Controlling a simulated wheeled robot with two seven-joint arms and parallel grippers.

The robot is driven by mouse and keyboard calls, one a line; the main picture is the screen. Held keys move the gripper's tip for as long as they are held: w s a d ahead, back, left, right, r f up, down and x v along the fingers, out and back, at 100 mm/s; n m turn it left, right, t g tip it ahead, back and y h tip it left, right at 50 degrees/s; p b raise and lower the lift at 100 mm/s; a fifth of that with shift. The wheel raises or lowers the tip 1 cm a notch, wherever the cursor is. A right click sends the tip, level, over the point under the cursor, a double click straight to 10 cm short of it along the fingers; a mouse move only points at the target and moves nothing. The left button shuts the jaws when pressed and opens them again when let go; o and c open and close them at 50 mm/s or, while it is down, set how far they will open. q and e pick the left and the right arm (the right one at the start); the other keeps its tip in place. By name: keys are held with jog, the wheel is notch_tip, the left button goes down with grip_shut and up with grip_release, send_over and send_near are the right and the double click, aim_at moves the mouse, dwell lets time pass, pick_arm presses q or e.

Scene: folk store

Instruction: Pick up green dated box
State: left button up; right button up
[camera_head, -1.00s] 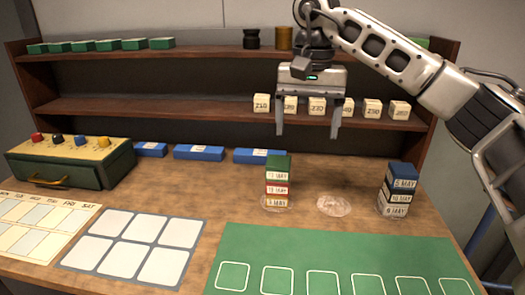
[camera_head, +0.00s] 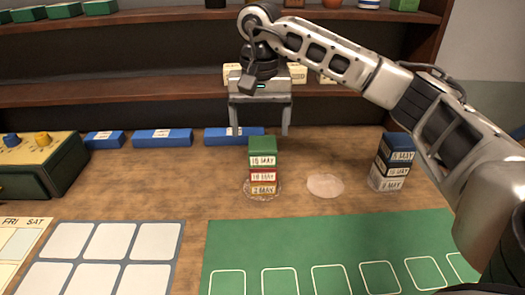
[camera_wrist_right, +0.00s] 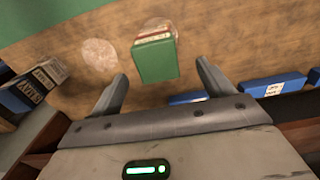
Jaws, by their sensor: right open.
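The green dated box (camera_head: 262,150) is on top of a stack, above a red dated box (camera_head: 263,175) and a lower box marked MAY (camera_head: 263,188). The stack stands on a round clear disc on the table. My right gripper (camera_head: 260,130) is open and empty, above and behind the stack in the head view. In the right wrist view the green box (camera_wrist_right: 155,60) lies ahead of the spread fingers (camera_wrist_right: 160,78), roughly between their lines, and not held. My left gripper is not in view.
A second stack, blue on top (camera_head: 398,142), stands at the right. An empty round disc (camera_head: 325,186) lies between the stacks. Blue boxes (camera_head: 163,138) line the back below the shelf (camera_head: 150,89). A green mat (camera_head: 320,235) lies in front.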

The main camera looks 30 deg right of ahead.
aim_at(263, 143)
jog(key=shift+s+d+f+p, duration=0.15)
jog(key=shift+f+p, duration=0.1)
jog(key=shift+f, duration=1.15)
jog(key=shift+w+d+f+p, duration=0.1)
jog(key=shift+f+p, duration=0.15)
jog(key=shift+f, duration=1.1)
jog(key=c, duration=1.1)
